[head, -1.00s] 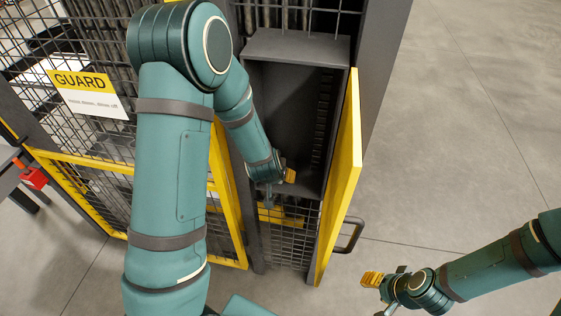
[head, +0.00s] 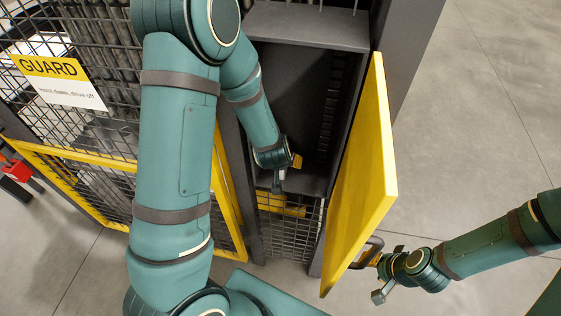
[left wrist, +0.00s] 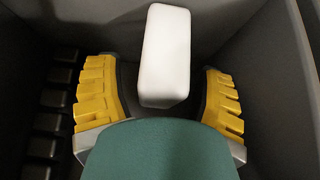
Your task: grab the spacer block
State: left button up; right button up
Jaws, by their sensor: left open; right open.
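A white block with rounded edges (left wrist: 166,52), which looks like the spacer block, is inside a dark grey compartment in the left wrist view. My left gripper (left wrist: 160,92) is open, with one yellow ribbed finger on each side of the block. My right gripper (head: 374,262) is open at the door handle (head: 370,250); contact cannot be told.
The yellow cabinet door (head: 362,170) stands open to the right of the left arm. A mesh guard with a yellow frame and GUARD sign (head: 55,78) is at the left. Slotted rails line the compartment wall (left wrist: 52,112). The floor at right (head: 480,130) is clear.

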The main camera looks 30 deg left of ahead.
pick_arm(q)
jog(key=shift+w+f, duration=0.2)
jog(key=shift+s+d+r, duration=0.1)
jog(key=shift+s, duration=0.1)
jog(key=shift+c, duration=0.8)
grip_shut()
